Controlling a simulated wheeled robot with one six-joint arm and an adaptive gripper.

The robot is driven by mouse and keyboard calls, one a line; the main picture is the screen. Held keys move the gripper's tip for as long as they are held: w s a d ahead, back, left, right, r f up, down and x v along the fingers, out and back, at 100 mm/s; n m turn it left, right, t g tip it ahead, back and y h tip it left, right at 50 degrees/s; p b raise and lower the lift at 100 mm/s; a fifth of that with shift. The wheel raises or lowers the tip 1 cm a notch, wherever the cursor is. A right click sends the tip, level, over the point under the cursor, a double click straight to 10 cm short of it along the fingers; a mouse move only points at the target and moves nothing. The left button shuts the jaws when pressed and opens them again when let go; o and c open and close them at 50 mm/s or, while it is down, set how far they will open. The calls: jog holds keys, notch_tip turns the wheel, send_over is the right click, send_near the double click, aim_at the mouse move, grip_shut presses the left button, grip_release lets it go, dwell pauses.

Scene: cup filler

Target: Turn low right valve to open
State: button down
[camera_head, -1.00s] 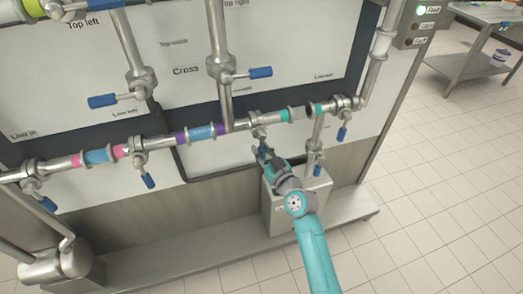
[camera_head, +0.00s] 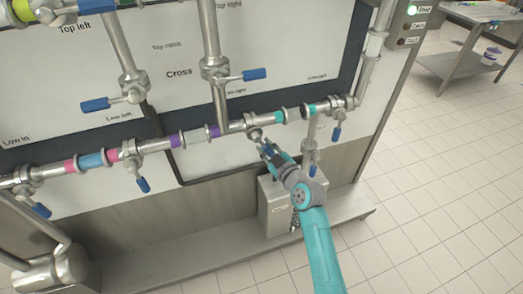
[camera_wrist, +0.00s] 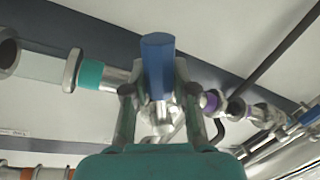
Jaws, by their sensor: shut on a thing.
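The low right valve (camera_head: 254,133) sits on the lower horizontal pipe, below the right vertical pipe. Its blue lever handle points down and slightly right from the pipe, largely hidden by my gripper in the head view. My gripper (camera_head: 267,149) is shut on this blue handle. In the wrist view the blue handle (camera_wrist: 158,65) stands upright between the two fingers of my gripper (camera_wrist: 158,95), with its tip beyond them. The metal valve body shows partly behind it.
Other blue-handled valves sit close by: one to the right (camera_head: 336,133), one above (camera_head: 254,75) and one at left (camera_head: 143,184). A metal box (camera_head: 280,207) stands below my arm. Open tiled floor lies at right.

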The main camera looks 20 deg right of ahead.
jog(key=d+n, duration=0.1)
jog(key=r+n, duration=0.1)
jog(key=n, duration=0.1)
jog(key=shift+d+r+g+h, duration=0.25)
jog(key=shift+d+g+h, duration=0.05)
jog(key=shift+d+h, duration=0.1)
jog(key=n, duration=0.1)
jog(key=d+r+n, duration=0.1)
jog(key=shift+r+n+h, duration=0.15)
jog(key=shift+n+h, duration=0.15)
jog(key=shift+h, duration=0.1)
jog(key=shift+d+r+n+h, duration=0.15)
jog(key=shift+r+n+h, duration=0.2)
jog(key=shift+r+n, duration=0.65)
jog(key=shift+d+r+n+h, duration=0.15)
jog(key=shift+r+n+h, duration=0.35)
jog(key=shift+n, duration=0.9)
jog(key=shift+r, duration=0.15)
jog(key=c, duration=0.9)
grip_release()
jog(key=s+r, duration=0.2)
jog(key=s, duration=0.9)
jog(key=shift+s+r, duration=0.15)
jog(key=shift+s, duration=0.25)
